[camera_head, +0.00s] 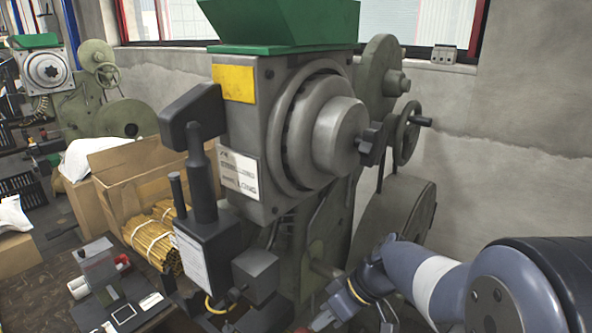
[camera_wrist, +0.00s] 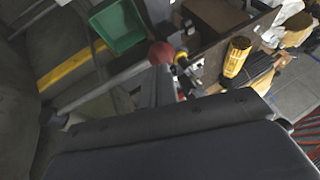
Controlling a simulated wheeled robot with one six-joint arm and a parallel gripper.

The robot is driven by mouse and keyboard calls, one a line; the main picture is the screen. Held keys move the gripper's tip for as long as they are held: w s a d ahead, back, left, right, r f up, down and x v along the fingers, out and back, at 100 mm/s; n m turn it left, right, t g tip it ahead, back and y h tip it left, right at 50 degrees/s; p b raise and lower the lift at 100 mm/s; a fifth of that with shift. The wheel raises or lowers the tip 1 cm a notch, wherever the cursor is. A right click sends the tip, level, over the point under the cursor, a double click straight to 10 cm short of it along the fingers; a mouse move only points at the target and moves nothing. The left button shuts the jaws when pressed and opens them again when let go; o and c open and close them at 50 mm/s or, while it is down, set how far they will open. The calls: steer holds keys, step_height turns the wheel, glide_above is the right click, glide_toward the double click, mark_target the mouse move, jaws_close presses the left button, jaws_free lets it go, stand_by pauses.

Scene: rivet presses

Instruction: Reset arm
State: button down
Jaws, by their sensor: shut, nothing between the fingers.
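My arm reaches in from the right in the head view. My gripper (camera_head: 324,318) is at the bottom edge, low in front of the rivet press (camera_head: 335,130), and is partly cut off and small. It is shut and holds nothing. In the wrist view, a red ball knob (camera_wrist: 162,54) on a grey lever shows just beyond the dark body of my wrist. I cannot tell whether the gripper touches the lever.
A cardboard box (camera_head: 130,175) with bundled yellow rods (camera_head: 155,240) stands left of the press. A second press (camera_head: 48,70) stands behind at left. A green bin (camera_wrist: 120,27) shows in the wrist view. A concrete wall (camera_head: 530,130) closes off the right.

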steer(key=b+v, duration=0.1)
steer(key=v, duration=0.9)
steer(key=shift+b, duration=0.4)
steer(key=shift+w+a+f, duration=0.1)
steer(key=shift+a, duration=0.05)
